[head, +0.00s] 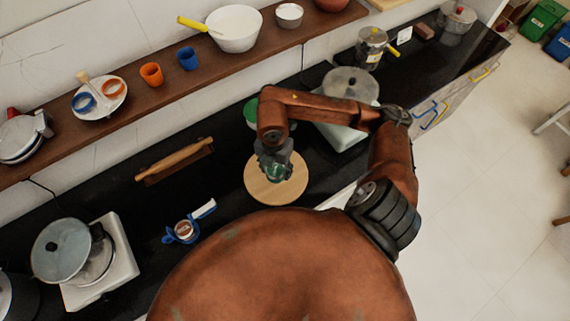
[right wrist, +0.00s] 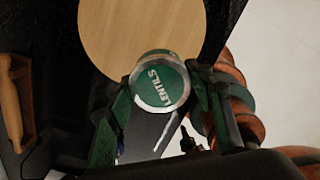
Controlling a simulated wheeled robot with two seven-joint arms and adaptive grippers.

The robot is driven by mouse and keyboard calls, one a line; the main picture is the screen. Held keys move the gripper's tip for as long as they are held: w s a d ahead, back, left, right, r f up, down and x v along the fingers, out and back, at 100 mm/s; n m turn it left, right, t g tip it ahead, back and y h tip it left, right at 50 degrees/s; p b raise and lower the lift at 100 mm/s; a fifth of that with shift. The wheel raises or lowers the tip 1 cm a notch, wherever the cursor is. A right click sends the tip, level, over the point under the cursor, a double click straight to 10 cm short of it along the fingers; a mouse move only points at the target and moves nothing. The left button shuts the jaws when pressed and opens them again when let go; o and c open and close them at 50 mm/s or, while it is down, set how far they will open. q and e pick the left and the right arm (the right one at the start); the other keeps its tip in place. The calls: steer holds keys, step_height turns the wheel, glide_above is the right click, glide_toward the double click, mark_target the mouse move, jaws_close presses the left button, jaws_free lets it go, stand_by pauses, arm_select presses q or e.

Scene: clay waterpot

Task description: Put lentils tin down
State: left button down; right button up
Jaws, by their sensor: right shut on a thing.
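The lentils tin (right wrist: 160,82) has a green lid lettered LENTILS and a silvery rim. My right gripper (right wrist: 158,90) is shut on it, with a finger on each side. In the head view the tin (head: 275,173) shows as a small green patch below my right gripper (head: 273,166). It is over the round wooden board (head: 258,188) on the black counter. The board (right wrist: 140,30) also shows beyond the tin in the right wrist view. I cannot tell whether the tin touches the board. My left gripper is not in view.
A rolling pin (head: 175,159) lies left of the board. A blue-handled item (head: 183,232) lies at the lower left, near a pot (head: 62,250) on a white stove. Another pot (head: 350,84) stands behind my right arm. Bare counter lies between the rolling pin and board.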

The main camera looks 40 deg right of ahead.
steer(key=w+d+f, duration=0.1)
steer(key=d+f, duration=0.1)
steer(key=w+d+f, duration=0.1)
steer(key=d+f, duration=0.1)
steer(key=d, duration=0.1)
steer(key=w+d+f, duration=0.1)
steer(key=d+f, duration=0.1)
steer(key=shift+w+d+f, duration=0.25)
steer(key=shift+f, duration=0.15)
steer(key=shift+w+d+f, duration=0.1)
steer(key=shift+d+f, duration=0.05)
steer(key=shift+f, duration=0.05)
steer(key=shift+d+f, duration=0.2)
steer(key=shift+f, duration=1.6)
steer(key=shift+f, duration=0.1)
steer(key=o, duration=1.4)
step_height(320, 180, up, 12)
